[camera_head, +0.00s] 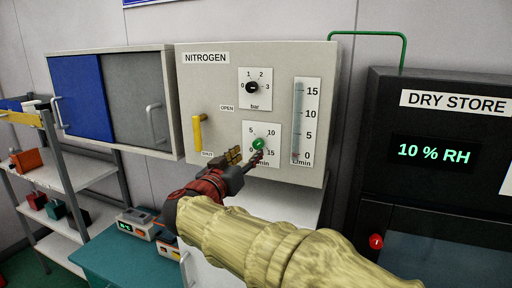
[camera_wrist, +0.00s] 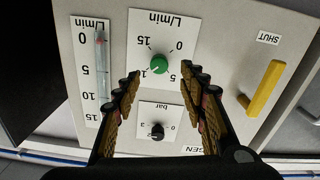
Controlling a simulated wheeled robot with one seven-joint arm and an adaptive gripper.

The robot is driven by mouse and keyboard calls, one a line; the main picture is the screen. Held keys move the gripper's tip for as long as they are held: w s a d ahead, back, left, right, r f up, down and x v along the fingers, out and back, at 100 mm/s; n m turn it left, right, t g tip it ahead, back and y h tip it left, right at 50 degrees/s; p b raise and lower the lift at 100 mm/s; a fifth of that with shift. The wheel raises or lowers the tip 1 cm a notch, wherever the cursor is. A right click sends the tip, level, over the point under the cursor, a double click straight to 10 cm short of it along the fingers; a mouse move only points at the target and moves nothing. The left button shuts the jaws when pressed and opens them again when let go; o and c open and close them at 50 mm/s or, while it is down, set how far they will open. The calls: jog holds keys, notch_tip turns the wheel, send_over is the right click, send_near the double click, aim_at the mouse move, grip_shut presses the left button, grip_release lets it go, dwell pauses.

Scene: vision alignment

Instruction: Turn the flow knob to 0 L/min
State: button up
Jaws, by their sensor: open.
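The green flow knob (camera_head: 258,144) sits on a white L/min dial plate (camera_head: 249,128), marked 0, 5, 10 and 15, low on the nitrogen panel (camera_head: 222,80). In the wrist view the panel is upside down and the green knob (camera_wrist: 159,64) shows between my fingertips. Its pale pointer mark seems to face near 10, but it is small. My gripper (camera_head: 246,156) is open, with a finger on each side of the knob in the wrist view (camera_wrist: 161,75). I cannot tell whether a finger touches it. The flow tube (camera_head: 299,115) is right of the dial; a red mark shows near its 0.
A black bar knob (camera_head: 252,87) is above the flow knob. A yellow lever (camera_head: 197,133) stands upright at the left, between OPEN and SHUT labels. A cabinet (camera_head: 112,103) adjoins on the left. The dry store (camera_head: 440,150), reading 10 % RH, is at the right.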

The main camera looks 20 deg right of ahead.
aim_at(257, 146)
jog(key=p+x, duration=0.2)
jog(key=x, duration=0.4)
jog(key=shift+w+d+r, duration=0.1)
jog(key=shift+w+d, duration=0.15)
jog(key=shift+d, duration=0.05)
jog(key=shift+w+d, duration=0.1)
jog(key=shift+w, duration=0.15)
jog(key=shift+c, duration=0.4)
grip_shut()
